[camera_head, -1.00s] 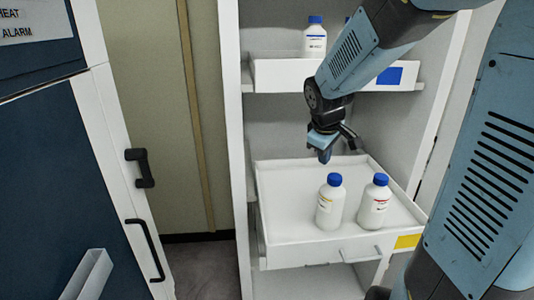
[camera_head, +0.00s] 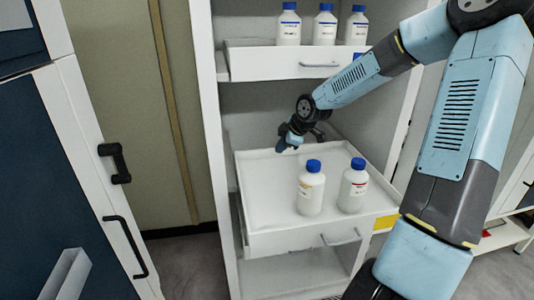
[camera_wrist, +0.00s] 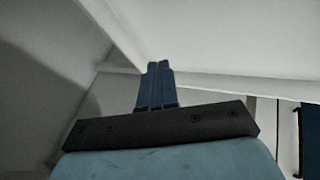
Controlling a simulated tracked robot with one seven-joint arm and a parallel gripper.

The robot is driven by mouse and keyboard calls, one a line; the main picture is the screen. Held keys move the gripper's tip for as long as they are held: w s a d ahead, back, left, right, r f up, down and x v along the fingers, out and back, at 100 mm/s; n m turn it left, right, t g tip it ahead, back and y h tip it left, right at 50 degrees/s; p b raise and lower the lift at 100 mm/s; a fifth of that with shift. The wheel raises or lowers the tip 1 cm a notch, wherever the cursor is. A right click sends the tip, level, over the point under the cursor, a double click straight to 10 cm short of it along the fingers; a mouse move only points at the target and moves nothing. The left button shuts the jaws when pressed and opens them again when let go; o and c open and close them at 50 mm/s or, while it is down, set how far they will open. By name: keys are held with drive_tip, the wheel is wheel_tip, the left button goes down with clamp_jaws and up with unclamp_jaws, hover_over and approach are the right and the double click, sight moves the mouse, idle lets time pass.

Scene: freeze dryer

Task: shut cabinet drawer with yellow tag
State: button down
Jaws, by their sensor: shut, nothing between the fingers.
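The cabinet drawer with the yellow tag (camera_head: 386,222) is a white tray-like drawer (camera_head: 270,242) standing pulled out of the white cabinet, below the upper drawer. Its handle (camera_head: 341,238) is on the front, left of the tag. Two white bottles with blue caps, one left (camera_head: 311,188) and one right (camera_head: 353,186), stand upright in its front right part. My gripper (camera_head: 284,147) is shut and empty, above the back of the drawer, behind the bottles. In the wrist view its fingers (camera_wrist: 156,85) are together, close to pale cabinet surfaces; contact cannot be told.
An upper drawer (camera_head: 255,66) holds several blue-capped bottles. The cabinet's left side wall (camera_head: 212,150) is beside the drawers. A blue and white unit with black handles (camera_head: 116,163) stands at the left. My arm covers the cabinet's right side.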

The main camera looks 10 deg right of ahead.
sight(261, 158)
drive_tip(key=shift+w+a+f+y, duration=0.15)
drive_tip(key=shift+w+a+f, duration=0.2)
drive_tip(key=shift+w+f, duration=0.35)
drive_tip(key=shift+w+a+f+y, duration=0.15)
drive_tip(key=shift+w+a+f, duration=0.15)
drive_tip(key=shift+w+f, duration=0.3)
drive_tip(key=x, duration=0.6)
drive_tip(key=shift+w, duration=0.15)
drive_tip(key=w, duration=0.3)
drive_tip(key=shift+f, duration=0.1)
drive_tip(key=shift+w, duration=0.55)
